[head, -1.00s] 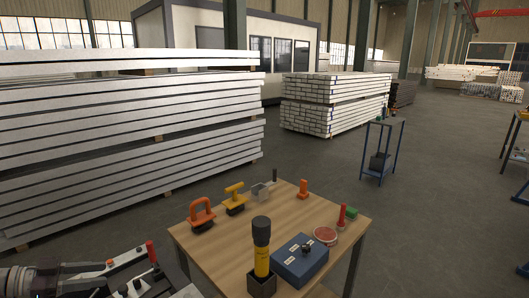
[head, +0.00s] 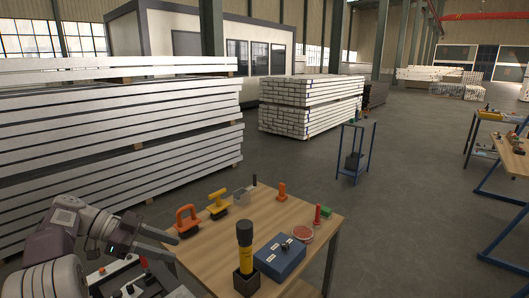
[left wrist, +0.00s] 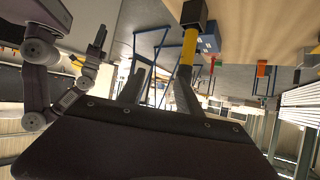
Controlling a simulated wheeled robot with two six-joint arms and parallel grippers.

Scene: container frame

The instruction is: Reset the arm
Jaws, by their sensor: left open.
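My left gripper (head: 170,248) is at the lower left of the head view, beside the left edge of the wooden table (head: 210,262). Its two fingers are apart and nothing is between them. The left wrist view shows the same gripper (left wrist: 160,82) from behind, with both dark fingers spread. The left arm is bent and comes in from the lower left corner. My right gripper is not seen in the head view. A jointed arm of mine (left wrist: 40,50) shows at the left of the left wrist view.
Stacked white beams (head: 110,150) stand behind.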

